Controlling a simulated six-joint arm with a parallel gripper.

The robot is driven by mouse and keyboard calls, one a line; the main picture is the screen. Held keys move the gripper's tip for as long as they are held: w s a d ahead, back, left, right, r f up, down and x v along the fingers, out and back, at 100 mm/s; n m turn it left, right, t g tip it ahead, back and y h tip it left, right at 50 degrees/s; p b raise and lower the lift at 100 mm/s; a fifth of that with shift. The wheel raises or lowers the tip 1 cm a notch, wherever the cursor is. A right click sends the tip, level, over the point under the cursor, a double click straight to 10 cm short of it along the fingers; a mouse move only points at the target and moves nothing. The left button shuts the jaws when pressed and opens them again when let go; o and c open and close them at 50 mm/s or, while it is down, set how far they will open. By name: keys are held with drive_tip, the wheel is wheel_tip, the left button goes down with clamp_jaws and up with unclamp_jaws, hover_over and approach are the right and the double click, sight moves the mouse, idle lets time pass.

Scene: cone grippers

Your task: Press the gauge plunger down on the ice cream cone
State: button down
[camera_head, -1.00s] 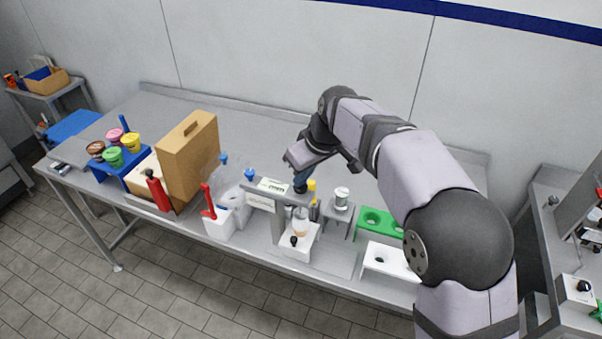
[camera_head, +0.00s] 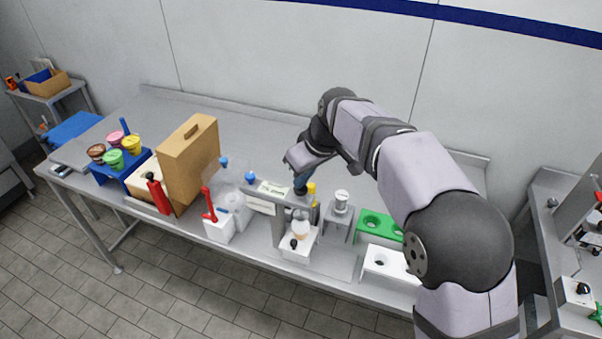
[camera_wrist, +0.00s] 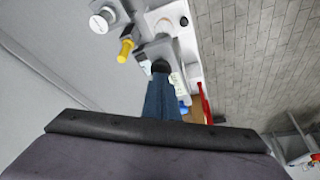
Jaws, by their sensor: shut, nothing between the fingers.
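The gauge stand (camera_head: 262,205) has a grey frame with a label and a top arm. Its black plunger knob (camera_head: 300,190) is on top at the right end of that arm. A pale ice cream cone (camera_head: 300,229) stands below it, over a white block (camera_head: 298,249). My gripper (camera_head: 302,184) is shut and empty, its blue fingers pointing down at the knob. In the wrist view the closed fingertips (camera_wrist: 161,80) meet or nearly meet the dark knob (camera_wrist: 160,66); contact is hard to tell. The cone is not clear in the wrist view.
A red-handled white container (camera_head: 219,229) and a tall tan box (camera_head: 188,165) stand left.

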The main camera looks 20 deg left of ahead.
wheel_tip(320, 180, up, 12)
drive_tip(key=p, duration=0.9)
drive_tip(key=shift+r, duration=0.2)
idle(0.6)
drive_tip(key=s+d+f+m+g+h, duration=0.1)
drive_tip(key=s+d+f+m, duration=0.1)
drive_tip(key=s+d+f, duration=0.35)
drive_tip(key=s+d+f+m+h, duration=0.1)
drive_tip(key=s+d+f+m, duration=0.15)
drive_tip(key=f, duration=0.65)
drive_tip(key=s+d+f+m+g+h+b, duration=0.1)
drive_tip(key=s+d+f+m+b, duration=0.3)
drive_tip(key=s+d, duration=0.6)
drive_tip(key=s+d+f+m+g+h+b, duration=0.1)
drive_tip(key=s+d+f+g+b, duration=0.15)
drive_tip(key=s+d+f, duration=0.8)
drive_tip(key=w+d+r+m+t+b, duration=0.2)
drive_tip(key=w+d+r+b, duration=0.1)
drive_tip(key=w+d, duration=0.3)
drive_tip(key=shift+d+r, duration=0.75)
drive_tip(key=shift+d, duration=0.35)
